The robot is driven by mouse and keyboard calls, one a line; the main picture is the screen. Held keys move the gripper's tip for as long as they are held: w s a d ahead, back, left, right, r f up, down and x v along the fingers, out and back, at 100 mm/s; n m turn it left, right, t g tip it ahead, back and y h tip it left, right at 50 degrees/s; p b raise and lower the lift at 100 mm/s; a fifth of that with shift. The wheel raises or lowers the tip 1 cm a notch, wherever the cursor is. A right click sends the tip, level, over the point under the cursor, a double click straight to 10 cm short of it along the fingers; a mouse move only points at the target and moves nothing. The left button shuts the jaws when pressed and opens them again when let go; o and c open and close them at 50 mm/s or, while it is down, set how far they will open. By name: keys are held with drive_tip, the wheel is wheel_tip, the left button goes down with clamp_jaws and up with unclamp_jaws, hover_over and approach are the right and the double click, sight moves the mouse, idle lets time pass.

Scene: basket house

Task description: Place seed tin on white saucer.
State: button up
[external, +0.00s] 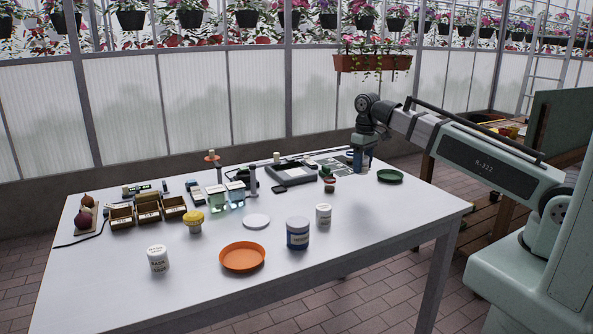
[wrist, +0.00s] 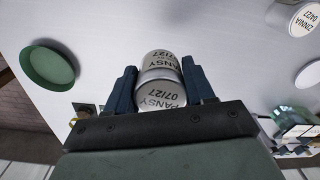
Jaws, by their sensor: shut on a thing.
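My gripper (wrist: 160,90) is shut on a silver seed tin (wrist: 162,92) labelled PANSY 07/27, which sits between the two dark blue fingers in the wrist view. In the external view my gripper (external: 361,160) is over the far right part of the table; the held tin cannot be made out clearly there. The white saucer (external: 256,221) lies flat and empty near the middle of the table, left of and nearer the camera than my gripper. A pale round shape (wrist: 310,75) at the right edge of the wrist view looks like this saucer.
A green saucer (external: 390,176) is right of my gripper. Another white tin (external: 158,259) stands front left.

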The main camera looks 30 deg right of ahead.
drive_tip(key=s+a+n, duration=0.2)
drive_tip(key=s+a, duration=0.1)
drive_tip(key=a, duration=0.8)
hover_over(257, 220)
drive_tip(key=shift+w+f, duration=0.1)
drive_tip(key=shift+f, duration=4.2)
drive_tip(key=shift+f, duration=0.1)
drive_tip(key=o, duration=1)
drive_tip(key=shift+o, duration=0.2)
